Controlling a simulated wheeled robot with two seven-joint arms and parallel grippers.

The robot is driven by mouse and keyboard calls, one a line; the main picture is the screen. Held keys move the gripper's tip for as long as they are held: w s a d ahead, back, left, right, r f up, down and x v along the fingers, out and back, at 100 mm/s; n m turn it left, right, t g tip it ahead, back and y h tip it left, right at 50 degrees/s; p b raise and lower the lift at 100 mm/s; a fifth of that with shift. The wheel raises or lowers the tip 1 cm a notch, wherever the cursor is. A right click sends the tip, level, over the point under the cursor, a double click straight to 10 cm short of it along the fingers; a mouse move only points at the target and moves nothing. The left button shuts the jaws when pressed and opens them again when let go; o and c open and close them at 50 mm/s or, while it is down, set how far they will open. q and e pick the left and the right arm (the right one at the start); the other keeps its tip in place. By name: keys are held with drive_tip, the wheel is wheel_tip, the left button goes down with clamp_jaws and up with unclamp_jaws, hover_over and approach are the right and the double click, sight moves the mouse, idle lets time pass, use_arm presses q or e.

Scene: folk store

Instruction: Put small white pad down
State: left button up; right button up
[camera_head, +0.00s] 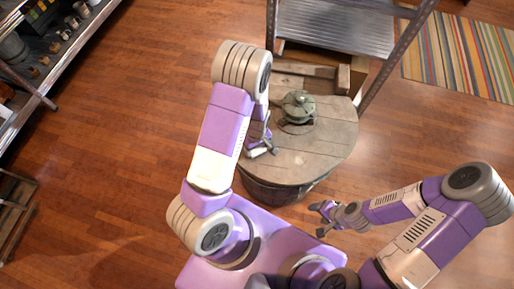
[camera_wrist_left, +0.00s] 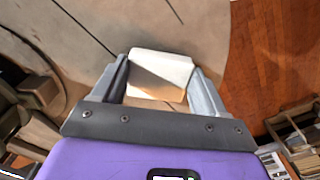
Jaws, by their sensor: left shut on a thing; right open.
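The small white pad (camera_wrist_left: 163,66) is between the two fingers of my left gripper in the left wrist view, partly in shadow. My left gripper (camera_head: 263,149) is shut on it, over the left part of the round wooden barrel top (camera_head: 325,152). The barrel top also shows beneath the pad in the left wrist view (camera_wrist_left: 205,20). I cannot tell whether the pad touches the wood. In the head view the pad is not clearly visible. My right gripper (camera_head: 325,212) is open and empty, over the floor in front of the barrel.
A greenish metal device (camera_head: 298,106) stands on the barrel top toward the back. Bare wood lies to its front and right. A metal step structure (camera_head: 335,28) rises behind the barrel. Shelves (camera_head: 50,50) stand at the far left and a striped rug (camera_head: 460,55) lies at the right.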

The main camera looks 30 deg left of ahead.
use_arm(q)
drive_tip(key=shift+f, duration=0.15)
drive_tip(key=shift+f, duration=0.1)
drive_tip(key=o, duration=1)
wheel_tip(320, 180, up, 12)
drive_tip(key=p, duration=0.4)
